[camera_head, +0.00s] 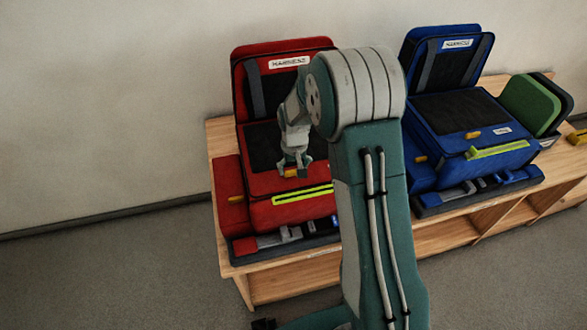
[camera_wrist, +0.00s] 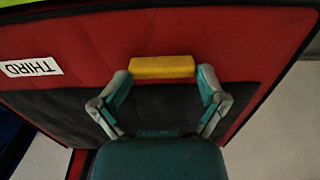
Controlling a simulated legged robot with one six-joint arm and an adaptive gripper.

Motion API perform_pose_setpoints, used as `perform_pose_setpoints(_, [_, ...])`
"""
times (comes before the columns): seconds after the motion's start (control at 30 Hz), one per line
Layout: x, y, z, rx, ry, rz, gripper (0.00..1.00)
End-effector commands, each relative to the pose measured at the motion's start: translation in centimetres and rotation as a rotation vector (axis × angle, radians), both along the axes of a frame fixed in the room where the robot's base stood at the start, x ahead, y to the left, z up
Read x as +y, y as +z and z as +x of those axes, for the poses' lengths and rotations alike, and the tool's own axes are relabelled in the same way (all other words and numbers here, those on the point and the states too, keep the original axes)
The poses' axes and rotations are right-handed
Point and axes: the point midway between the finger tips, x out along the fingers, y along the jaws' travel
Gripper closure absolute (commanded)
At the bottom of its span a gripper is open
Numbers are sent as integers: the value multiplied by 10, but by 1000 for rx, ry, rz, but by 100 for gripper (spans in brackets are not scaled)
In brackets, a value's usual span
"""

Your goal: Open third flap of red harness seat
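The red harness seat (camera_head: 242,92) stands on the left part of a wooden bench, its backrest upright. Its flap marked THIRD (camera_wrist: 75,35) is red with a black panel and lies flat and closed on the seat. A yellow tab (camera_wrist: 163,67) sits near the flap's edge; it also shows in the head view (camera_head: 290,173). In the head view my gripper (camera_head: 295,163) is low over the flap. My arm hides the seat's right side.
A blue harness seat (camera_head: 425,150) stands to the right on the wooden bench (camera_head: 222,150). Green and black pads (camera_head: 530,104) stand farther right. A red side part with a yellow tab (camera_head: 237,199) is at the red seat's left. The grey floor (camera_head: 100,270) in front is clear.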

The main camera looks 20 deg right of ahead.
Motion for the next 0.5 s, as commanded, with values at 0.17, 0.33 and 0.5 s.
perform_pose_setpoints(0.17, [4,-4,-2,7,-1,4,70])
perform_pose_setpoints(0.33, [4,1,-1,7,0,4,71])
perform_pose_setpoints(0.5, [4,5,0,5,0,4,76])
